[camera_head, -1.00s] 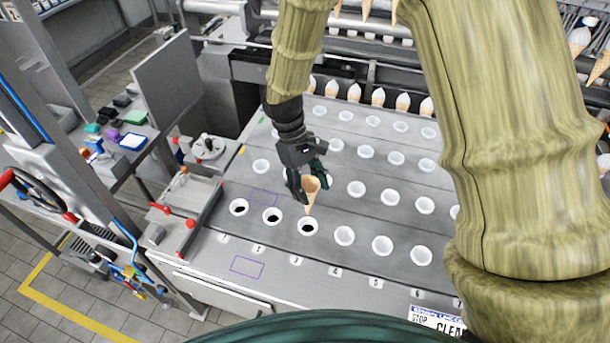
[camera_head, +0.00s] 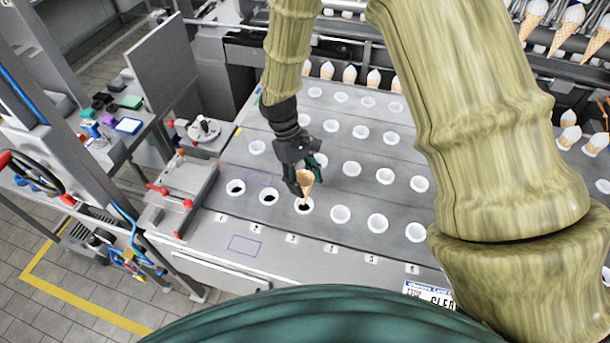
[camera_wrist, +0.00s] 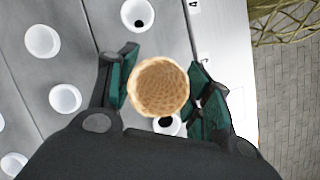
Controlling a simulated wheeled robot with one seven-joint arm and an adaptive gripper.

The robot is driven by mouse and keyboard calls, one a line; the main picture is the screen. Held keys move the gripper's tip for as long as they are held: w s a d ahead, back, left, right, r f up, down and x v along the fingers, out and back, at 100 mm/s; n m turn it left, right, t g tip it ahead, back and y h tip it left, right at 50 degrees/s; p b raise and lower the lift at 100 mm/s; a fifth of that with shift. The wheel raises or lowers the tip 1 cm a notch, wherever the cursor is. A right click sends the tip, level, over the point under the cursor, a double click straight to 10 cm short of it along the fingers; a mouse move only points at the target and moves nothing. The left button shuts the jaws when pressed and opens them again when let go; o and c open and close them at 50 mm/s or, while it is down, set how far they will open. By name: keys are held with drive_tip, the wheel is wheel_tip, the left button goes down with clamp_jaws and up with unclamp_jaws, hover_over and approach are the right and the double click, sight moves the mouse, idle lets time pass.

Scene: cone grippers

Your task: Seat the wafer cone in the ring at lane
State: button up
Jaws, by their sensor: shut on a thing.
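The tan wafer cone (camera_head: 306,184) is upright, point down, in my gripper (camera_head: 304,178), whose dark and green fingers are shut on its sides. The cone's tip is at the dark hole of the third front-row ring (camera_head: 303,207). I cannot tell if the tip is inside the hole or just above it. In the wrist view, the cone's round open top (camera_wrist: 159,86) sits between the two fingers of my gripper (camera_wrist: 160,97) and hides what lies under it. One dark-holed ring (camera_wrist: 167,127) shows partly beneath the cone, another (camera_wrist: 138,13) beyond it.
Two more front-row rings with dark holes, the first (camera_head: 236,187) and second (camera_head: 269,197), lie left of the cone. White-looking rings (camera_head: 377,223) continue rightward and behind. Numbers mark the plate's front edge. A red-handled fixture (camera_head: 180,195) stands at the left.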

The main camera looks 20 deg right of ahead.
sight(305, 198)
drive_tip(key=shift+x, duration=0.75)
drive_tip(key=shift+w+a+f+b, duration=0.15)
drive_tip(key=shift+f+b, duration=0.65)
drive_tip(key=shift+f, duration=0.15)
drive_tip(key=shift+f+b, duration=0.5)
drive_tip(key=shift+f, duration=0.2)
drive_tip(key=shift+f+b, duration=0.65)
drive_tip(key=shift+f, duration=0.85)
drive_tip(key=o, duration=0.8)
drive_tip(key=shift+c, duration=0.2)
